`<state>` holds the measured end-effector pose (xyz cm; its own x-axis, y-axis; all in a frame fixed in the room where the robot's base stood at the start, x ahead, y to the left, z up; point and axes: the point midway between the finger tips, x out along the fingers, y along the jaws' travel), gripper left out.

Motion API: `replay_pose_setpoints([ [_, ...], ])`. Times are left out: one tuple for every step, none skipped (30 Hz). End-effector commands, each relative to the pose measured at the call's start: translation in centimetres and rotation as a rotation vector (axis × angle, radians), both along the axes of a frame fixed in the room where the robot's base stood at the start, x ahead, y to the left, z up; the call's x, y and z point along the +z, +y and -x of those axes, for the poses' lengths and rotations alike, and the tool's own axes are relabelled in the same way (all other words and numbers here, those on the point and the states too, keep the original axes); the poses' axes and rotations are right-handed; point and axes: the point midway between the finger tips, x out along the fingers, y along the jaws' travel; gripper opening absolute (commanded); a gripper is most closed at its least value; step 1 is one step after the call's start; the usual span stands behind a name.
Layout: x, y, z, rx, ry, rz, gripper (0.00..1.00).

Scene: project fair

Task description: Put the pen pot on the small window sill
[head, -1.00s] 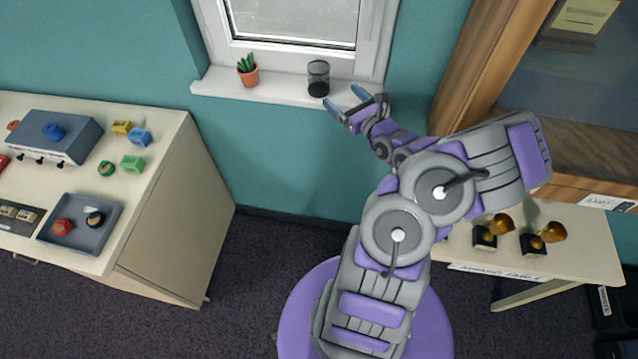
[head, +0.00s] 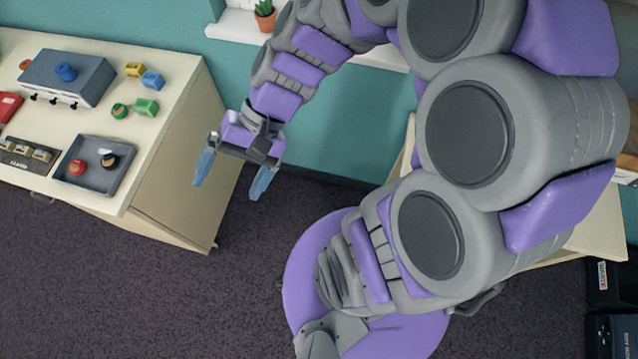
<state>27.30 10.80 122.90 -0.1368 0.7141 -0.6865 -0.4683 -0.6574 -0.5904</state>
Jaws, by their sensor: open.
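The window sill (head: 235,26) is white and shows in part at the top of the head view, under the window. The pen pot is not visible now; my arm covers the part of the sill where a dark mesh pot stood upright in the earlier frame. My gripper (head: 232,177) is open and empty, with its blue fingertips spread and pointing down. It hangs in front of the right side of the cream cabinet, well below and apart from the sill.
A small cactus in an orange pot (head: 265,17) stands on the sill. The cream cabinet (head: 180,100) at the left bears a blue-grey box (head: 68,78), a grey tray (head: 95,167) and several coloured blocks. A pale table (head: 598,225) is partly hidden at the right. Dark floor (head: 130,290) is clear below.

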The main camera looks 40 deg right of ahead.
Motion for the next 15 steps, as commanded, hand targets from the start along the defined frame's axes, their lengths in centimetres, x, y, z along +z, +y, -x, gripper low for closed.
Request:
replay_pose_setpoints([
  [-0.3,-0.4,1.8,0.076,-0.025,0.085,0.95],
  [-0.5,-0.8,2.9,0.119,-0.037,0.134,0.95],
  [-0.8,-1.5,4.1,0.174,-0.051,0.202,0.95],
  [-0.9,-2.2,5.0,0.212,-0.062,0.253,0.95],
  [-1.0,-2.9,5.8,0.247,-0.074,0.303,0.95],
  [-1.1,-3.9,6.7,0.290,-0.087,0.369,0.95],
  [-1.1,-4.7,7.3,0.319,-0.100,0.416,0.95],
  [-1.1,-5.5,7.9,0.345,-0.112,0.459,0.95],
  [-1.0,-6.5,8.4,0.374,-0.125,0.514,0.95],
  [-0.9,-7.2,8.8,0.394,-0.134,0.551,0.95],
  [-0.8,-7.9,9.1,0.409,-0.144,0.583,0.95],
  [-0.6,-8.6,9.4,0.427,-0.155,0.621,0.95],
  [-0.5,-9.1,9.6,0.437,-0.160,0.646,0.95],
  [-0.4,-9.6,9.8,0.447,-0.165,0.667,0.95],
  [-0.3,-10.1,9.9,0.455,-0.170,0.688,0.95],
])
